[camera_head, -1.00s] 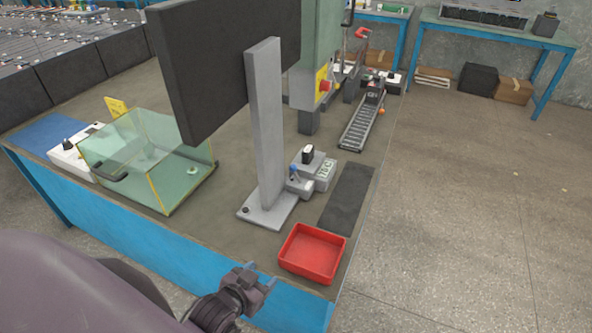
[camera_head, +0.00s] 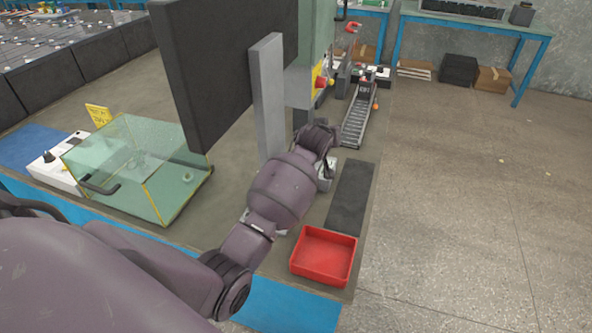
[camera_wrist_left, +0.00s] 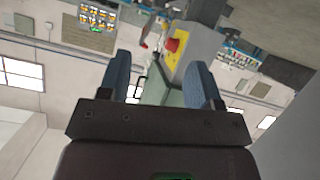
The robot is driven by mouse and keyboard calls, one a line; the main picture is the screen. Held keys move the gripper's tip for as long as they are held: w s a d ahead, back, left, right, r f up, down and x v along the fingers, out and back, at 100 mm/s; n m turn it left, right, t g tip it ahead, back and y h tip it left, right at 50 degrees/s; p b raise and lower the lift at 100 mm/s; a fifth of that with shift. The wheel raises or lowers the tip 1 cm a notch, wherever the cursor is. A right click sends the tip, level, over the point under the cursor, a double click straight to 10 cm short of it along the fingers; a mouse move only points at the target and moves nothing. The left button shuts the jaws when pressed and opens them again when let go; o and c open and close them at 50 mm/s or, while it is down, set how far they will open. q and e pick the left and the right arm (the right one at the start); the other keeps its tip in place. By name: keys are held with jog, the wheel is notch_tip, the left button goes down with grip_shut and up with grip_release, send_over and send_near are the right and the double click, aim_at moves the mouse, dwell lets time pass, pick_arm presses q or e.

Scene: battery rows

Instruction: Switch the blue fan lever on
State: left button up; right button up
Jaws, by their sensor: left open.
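The blue lever is hidden behind my left arm in the head view. It does not show in the left wrist view. A pale edge of the small grey device (camera_head: 331,166) beside the monitor stand (camera_head: 268,95) shows past my forearm. My left wrist lies over that device, and its fingertips cannot be made out in the head view. In the left wrist view my left gripper (camera_wrist_left: 161,78) is open, with two blue-grey fingers apart and nothing between them. My right gripper is not in view.
A red tray (camera_head: 324,257) is at the table's front right, beside a dark mat (camera_head: 350,196). A glass tank (camera_head: 140,165) stands left. The large dark monitor (camera_head: 215,60) is close to my arm. A red stop button (camera_wrist_left: 172,44) shows beyond the gripper.

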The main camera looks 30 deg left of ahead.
pick_arm(q)
jog(key=w+a+r+n+g+y, duration=0.1)
jog(key=w+n+g, duration=0.2)
jog(key=w+n, duration=0.15)
jog(key=s+a+f+n+g, duration=0.2)
jog(key=s+f+n+g, duration=0.1)
jog(key=n, duration=0.3)
jog(key=s+a+f+n+g+b, duration=0.1)
jog(key=s+f+n+g, duration=0.2)
jog(key=f+n, duration=0.3)
jog(key=s+a+f+n+g, duration=0.2)
jog(key=s+f+n+g, duration=0.1)
jog(key=f+n+g, duration=0.2)
jog(key=shift+a+n+y+b, duration=0.3)
jog(key=shift+n+b, duration=0.05)
jog(key=shift+n, duration=0.1)
jog(key=shift+s+a+f, duration=0.1)
jog(key=shift+a+f, duration=0.15)
jog(key=shift+f, duration=0.15)
jog(key=shift+c, duration=0.3)
grip_shut()
